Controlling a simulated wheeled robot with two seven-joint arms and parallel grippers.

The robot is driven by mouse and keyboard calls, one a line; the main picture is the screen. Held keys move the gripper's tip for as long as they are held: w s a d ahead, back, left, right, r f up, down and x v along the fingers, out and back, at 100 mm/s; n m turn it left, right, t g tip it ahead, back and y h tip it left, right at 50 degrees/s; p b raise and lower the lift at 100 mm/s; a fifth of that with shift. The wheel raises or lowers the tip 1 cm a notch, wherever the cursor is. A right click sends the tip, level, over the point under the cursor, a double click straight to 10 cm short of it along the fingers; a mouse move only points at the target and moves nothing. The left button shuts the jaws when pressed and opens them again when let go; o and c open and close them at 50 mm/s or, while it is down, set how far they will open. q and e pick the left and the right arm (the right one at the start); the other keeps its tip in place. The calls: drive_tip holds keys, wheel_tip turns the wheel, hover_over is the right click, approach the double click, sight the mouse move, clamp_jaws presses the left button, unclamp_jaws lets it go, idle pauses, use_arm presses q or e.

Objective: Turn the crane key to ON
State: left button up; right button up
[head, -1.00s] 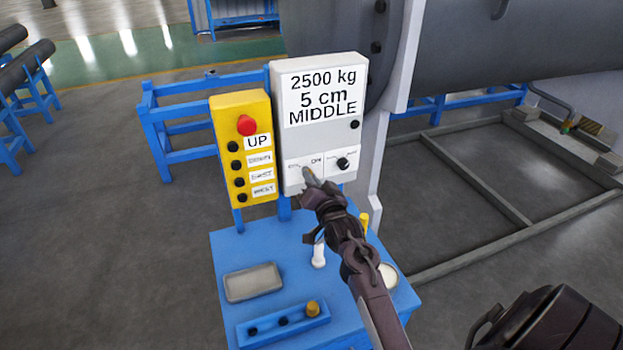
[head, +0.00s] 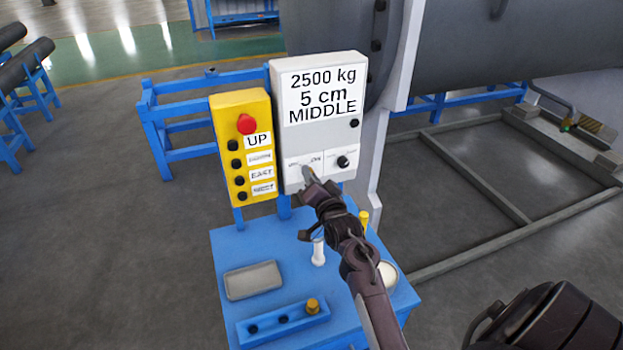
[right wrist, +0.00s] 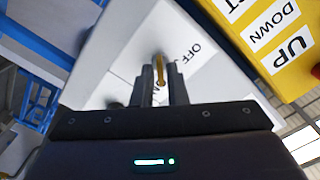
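The crane key is a small yellow piece (right wrist: 160,70) on the lower front of the light grey control box (head: 319,139). In the head view it is mostly hidden by my right gripper (head: 309,176), which reaches up to the panel between the OFF and ON labels. In the right wrist view, my two dark fingers (right wrist: 162,92) stand close on either side of the key and appear shut on it. The OFF label (right wrist: 190,52) shows beside the key there. The key's exact angle is hard to tell. My left gripper is not in view.
A yellow pendant box (head: 243,148) with a red button stands just left of the control box. A black knob (head: 343,162) is right of the key. The blue stand (head: 222,246) below carries a grey tray (head: 252,281) and a white cylinder (head: 318,253).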

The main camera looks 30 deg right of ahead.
drive_tip(key=shift+o, duration=1.2)
drive_tip(key=shift+s, duration=0.15)
drive_tip(key=b+v, duration=0.2)
drive_tip(key=v, duration=0.5)
drive_tip(key=shift+f+b, duration=0.1)
drive_tip(key=shift+b, duration=0.25)
drive_tip(key=shift+s, duration=0.3)
